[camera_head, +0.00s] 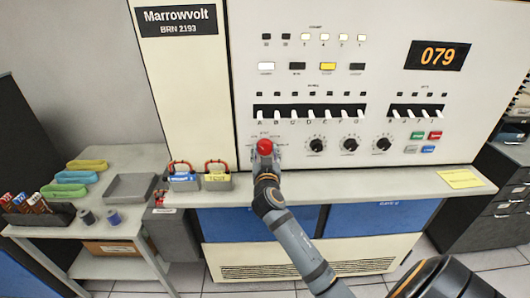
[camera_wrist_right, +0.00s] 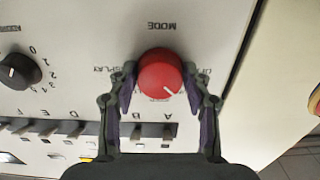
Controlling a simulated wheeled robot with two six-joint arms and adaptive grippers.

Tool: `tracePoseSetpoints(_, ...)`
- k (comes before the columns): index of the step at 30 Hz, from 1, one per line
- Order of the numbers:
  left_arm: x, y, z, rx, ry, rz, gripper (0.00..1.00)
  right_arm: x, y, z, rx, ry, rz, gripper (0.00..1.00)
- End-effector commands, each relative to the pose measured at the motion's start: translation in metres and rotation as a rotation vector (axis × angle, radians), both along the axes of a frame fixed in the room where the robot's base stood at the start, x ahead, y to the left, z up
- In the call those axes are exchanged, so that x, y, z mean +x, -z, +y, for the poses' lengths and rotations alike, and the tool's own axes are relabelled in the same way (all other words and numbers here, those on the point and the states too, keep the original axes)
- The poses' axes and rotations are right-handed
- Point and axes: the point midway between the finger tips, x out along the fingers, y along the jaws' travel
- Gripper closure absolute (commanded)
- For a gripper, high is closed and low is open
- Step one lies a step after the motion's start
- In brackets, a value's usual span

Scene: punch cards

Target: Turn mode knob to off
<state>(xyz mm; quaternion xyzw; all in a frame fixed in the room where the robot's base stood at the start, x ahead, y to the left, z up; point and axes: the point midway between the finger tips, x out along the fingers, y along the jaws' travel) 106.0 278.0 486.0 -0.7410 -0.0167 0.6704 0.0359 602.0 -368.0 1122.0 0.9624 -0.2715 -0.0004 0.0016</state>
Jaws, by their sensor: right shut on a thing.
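The red mode knob (camera_head: 264,146) sits at the lower left of the cream console panel. It also shows in the right wrist view (camera_wrist_right: 160,72), under the upside-down word MODE. My right gripper (camera_wrist_right: 160,90) is shut on it, one finger on each side. The white pointer line on the knob runs toward the lower right of the wrist view. DISPLAY is readable left of the knob. Lettering right of it is partly hidden by a finger, and other position marks are covered. In the head view my right arm reaches up to the knob from below. My left gripper is not in view.
Several black knobs (camera_head: 316,145) line up right of the red knob. A row of white toggle switches (camera_head: 310,112) lies just above.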

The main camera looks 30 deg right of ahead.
Motion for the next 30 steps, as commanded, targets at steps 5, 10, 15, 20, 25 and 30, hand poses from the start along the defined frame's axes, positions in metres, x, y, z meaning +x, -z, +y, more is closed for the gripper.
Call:
tracePoseSetpoints(5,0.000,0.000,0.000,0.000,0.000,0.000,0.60,0.000,0.000,0.000,-0.032,0.000,0.020,0.82)
tracePoseSetpoints(10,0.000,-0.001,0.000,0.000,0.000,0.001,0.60,0.000,0.000,0.000,-0.112,0.000,0.070,0.82)
tracePoseSetpoints(15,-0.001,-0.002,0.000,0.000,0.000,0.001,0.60,0.000,0.000,-0.001,-0.230,0.000,0.142,0.82)
tracePoseSetpoints(20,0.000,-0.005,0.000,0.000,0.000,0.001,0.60,-0.001,-0.001,-0.001,-0.348,0.000,0.215,0.82)
tracePoseSetpoints(25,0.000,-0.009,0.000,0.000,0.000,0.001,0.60,-0.001,-0.001,-0.001,-0.464,0.000,0.287,0.82)
tracePoseSetpoints(30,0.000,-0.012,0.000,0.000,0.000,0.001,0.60,-0.001,-0.001,-0.001,-0.559,0.000,0.345,0.82)
